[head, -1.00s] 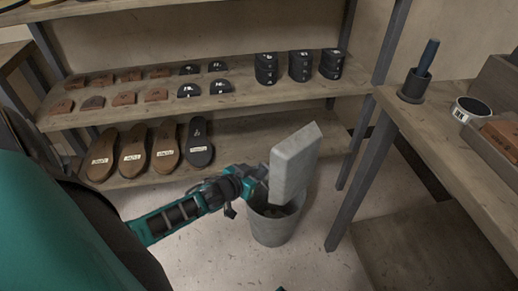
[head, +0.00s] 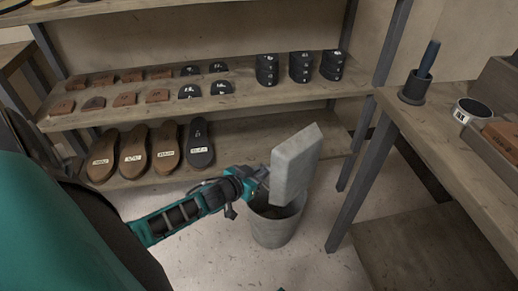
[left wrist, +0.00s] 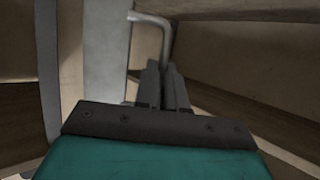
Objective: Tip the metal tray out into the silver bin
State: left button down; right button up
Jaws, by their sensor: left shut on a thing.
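The metal tray (head: 296,163) is a pale grey shallow box, tilted steeply on its side above the silver bin (head: 275,231). Its broad underside faces me, so its inside is hidden. My left gripper (head: 256,181) is shut on the tray at its left side. In the left wrist view, the two fingers (left wrist: 164,85) are together at a bent metal handle (left wrist: 151,35), with the grey tray (left wrist: 107,65) beside them. The bin stands on the floor under the tray, with some dark matter showing inside. My right gripper is not in view.
A shelf rack (head: 250,92) behind holds heel pieces, and several soles (head: 166,147) lie on its lower shelf. A workbench (head: 437,122) at right carries a dark holder (head: 416,88) and a tape roll (head: 472,111). Scraps lie on the open floor around the bin.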

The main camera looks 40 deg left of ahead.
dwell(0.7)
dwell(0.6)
pick_arm(q)
jog(key=shift+d+r, duration=0.1)
